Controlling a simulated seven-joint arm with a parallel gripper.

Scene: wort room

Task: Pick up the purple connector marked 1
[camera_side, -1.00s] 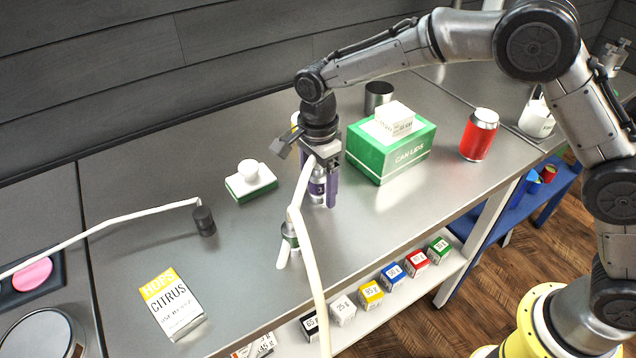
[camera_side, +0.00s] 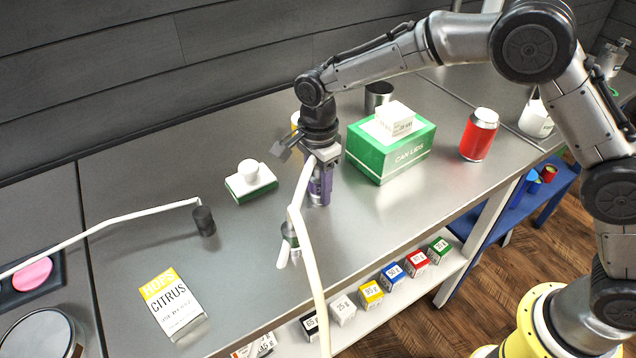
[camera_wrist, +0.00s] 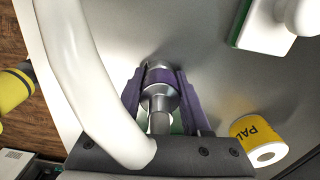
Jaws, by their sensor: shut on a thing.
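The purple connector (camera_side: 318,198), a metal cylinder with a purple band, stands upright, apparently on the steel bench. In the wrist view it (camera_wrist: 160,91) sits between two purple fingers. My gripper (camera_side: 321,186) points down and is shut on the connector, one finger on each side. It also shows in the wrist view (camera_wrist: 160,84). The fingers hide much of the connector in the side view, and I cannot read a number on it.
A white hose (camera_side: 311,262) runs close in front of my gripper. A green-banded connector (camera_side: 289,232) stands nearby. A green box (camera_side: 392,157) is to the right, a white-and-green pad (camera_side: 250,184) to the left. A yellow roll-shaped item (camera_wrist: 256,138) is close by in the wrist view.

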